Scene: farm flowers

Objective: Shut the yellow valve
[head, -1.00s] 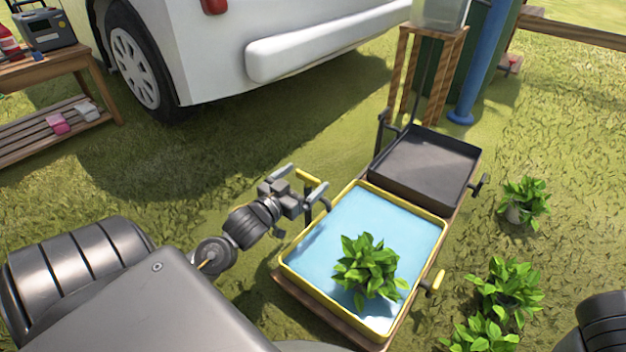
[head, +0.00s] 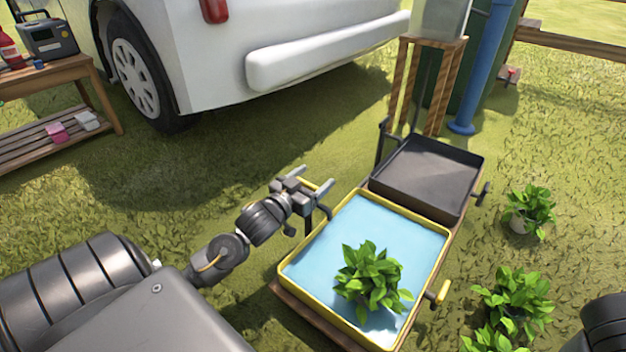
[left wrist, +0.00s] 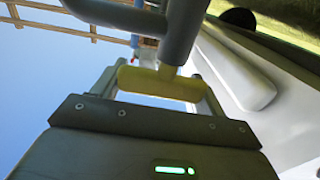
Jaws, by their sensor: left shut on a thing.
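The yellow valve's handle (head: 320,188) is a short bar at the left upper corner of the water tray, on a dark pipe. My left gripper (head: 317,181) is at this handle and partly covers it in the head view. In the left wrist view the yellow handle (left wrist: 160,84) lies across between the two fingers of my left gripper (left wrist: 160,82), and a grey pipe (left wrist: 178,30) passes just beyond it. The gripper is shut on the handle. The yellow-rimmed tray (head: 414,215) holds blue water and a leafy plant (head: 368,280). My right gripper is not in view.
A dark empty tray (head: 430,175) stands behind the water tray. Another yellow handle (head: 439,292) sticks out at the water tray's right side. Potted plants (head: 530,207) stand on the grass at right. A white vehicle (head: 300,50) and a wooden bench (head: 70,75) are behind.

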